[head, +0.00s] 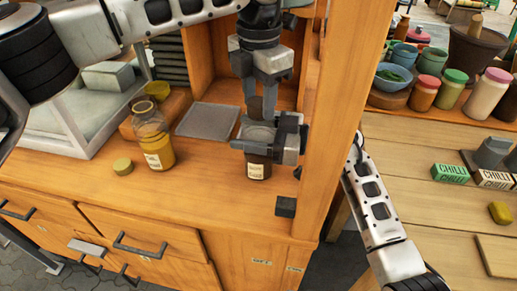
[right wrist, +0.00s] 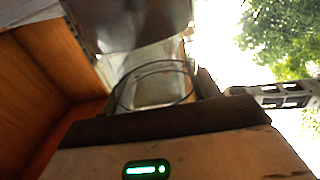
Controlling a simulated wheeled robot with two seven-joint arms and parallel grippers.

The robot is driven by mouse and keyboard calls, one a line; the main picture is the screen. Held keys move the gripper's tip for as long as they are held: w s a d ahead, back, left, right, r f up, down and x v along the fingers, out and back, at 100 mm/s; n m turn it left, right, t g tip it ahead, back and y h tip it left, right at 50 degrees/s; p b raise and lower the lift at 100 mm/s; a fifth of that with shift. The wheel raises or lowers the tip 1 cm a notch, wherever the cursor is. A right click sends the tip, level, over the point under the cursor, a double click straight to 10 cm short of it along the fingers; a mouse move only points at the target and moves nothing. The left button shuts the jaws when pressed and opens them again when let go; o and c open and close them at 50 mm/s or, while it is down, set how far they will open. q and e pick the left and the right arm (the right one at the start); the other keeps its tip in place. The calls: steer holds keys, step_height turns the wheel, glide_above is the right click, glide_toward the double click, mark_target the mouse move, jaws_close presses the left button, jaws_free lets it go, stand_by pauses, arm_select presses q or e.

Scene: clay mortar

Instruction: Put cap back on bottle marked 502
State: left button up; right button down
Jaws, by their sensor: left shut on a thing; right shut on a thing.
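A dark glass bottle (head: 258,167) with a pale label stands upright on the wooden counter. The label is too small to read. My right gripper (head: 272,142) is shut around its upper part. The right wrist view shows the round, clear glass rim (right wrist: 160,85) between that gripper's fingers. My left gripper (head: 260,95) points down directly above the bottle, shut on a small dark brown thing (head: 255,108), perhaps the cap. Whether it touches the rim is hard to tell. An open bottle of yellow contents (head: 157,155) stands to the left, with a yellow-green cap (head: 123,166) beside it.
A grey tray (head: 208,120) lies behind the bottles. A wooden post (head: 335,110) rises close to the right of my right gripper. A white-framed case (head: 70,125) stands at the left. Drawers (head: 150,247) line the counter front.

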arm_select(q)
steer(key=m, duration=1)
steer(key=shift+m, duration=0.3)
steer(key=o, duration=1.1)
steer(key=shift+r, duration=2.25)
steer(key=shift+c, duration=0.4)
